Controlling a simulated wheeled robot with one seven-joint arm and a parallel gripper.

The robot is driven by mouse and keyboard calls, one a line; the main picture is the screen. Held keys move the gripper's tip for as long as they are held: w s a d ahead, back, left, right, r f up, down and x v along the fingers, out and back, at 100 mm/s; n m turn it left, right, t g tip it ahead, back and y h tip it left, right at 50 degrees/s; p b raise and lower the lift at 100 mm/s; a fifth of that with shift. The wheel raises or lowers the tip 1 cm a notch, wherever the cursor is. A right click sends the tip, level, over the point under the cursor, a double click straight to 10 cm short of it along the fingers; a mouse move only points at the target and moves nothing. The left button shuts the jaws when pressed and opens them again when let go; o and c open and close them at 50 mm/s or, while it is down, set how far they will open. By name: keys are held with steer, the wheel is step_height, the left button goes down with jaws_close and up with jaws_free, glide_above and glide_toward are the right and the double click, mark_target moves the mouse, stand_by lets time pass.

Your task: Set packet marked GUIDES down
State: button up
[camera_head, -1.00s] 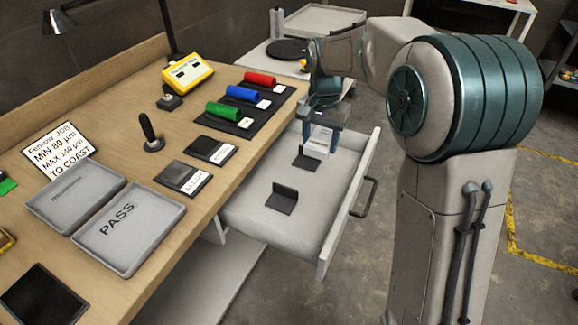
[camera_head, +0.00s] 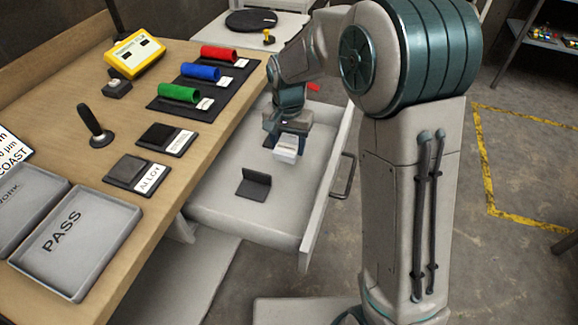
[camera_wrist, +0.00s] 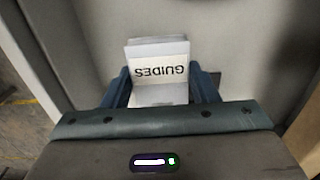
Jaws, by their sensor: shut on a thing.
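The packet marked GUIDES (camera_wrist: 158,70) is white with dark letters, upside down in the wrist view, between the two blue fingers of my gripper (camera_wrist: 160,88). In the head view the packet (camera_head: 287,149) shows below my gripper (camera_head: 289,138), over the open drawer (camera_head: 222,195). My gripper is shut on the packet. I cannot tell whether the packet touches the drawer floor. A dark angled bracket (camera_head: 254,184) stands in the drawer, nearer the front of the picture than the packet. The other bracket is mostly hidden behind my gripper.
The wooden bench (camera_head: 163,203) runs along the drawer's left side. It holds red, blue and green rolls (camera_head: 178,93), a yellow meter (camera_head: 135,53), a dark-handled tool (camera_head: 94,125) and a PASS tray (camera_head: 122,279). The drawer's front panel (camera_head: 325,190) rises on the right.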

mark_target(290, 174)
steer(key=shift+s+d+f, duration=0.1)
steer(key=shift+s+f, duration=0.3)
steer(key=shift+s, duration=0.25)
steer(key=shift+s+d+f, duration=0.1)
steer(key=shift+s+f, duration=0.3)
steer(key=shift+s, duration=0.2)
steer(key=shift+f+b, duration=0.45)
steer(key=shift+f, duration=1.55)
steer(key=shift+f, duration=0.1)
steer(key=o, duration=1.1)
step_height(290, 174, up, 12)
steer(key=shift+r+p, duration=0.15)
steer(key=shift+p, duration=0.8)
steer(key=s+d+n, duration=0.1)
steer(key=s+d, duration=0.3)
steer(key=s, duration=0.2)
steer(key=s+d+r+n+t, duration=0.1)
steer(key=s+d, duration=0.4)
steer(key=s, duration=0.1)
steer(key=s+d+r+n+t, duration=0.1)
steer(key=s+d+n, duration=0.1)
steer(key=s+d, duration=0.3)
steer(key=shift+s, duration=0.9)
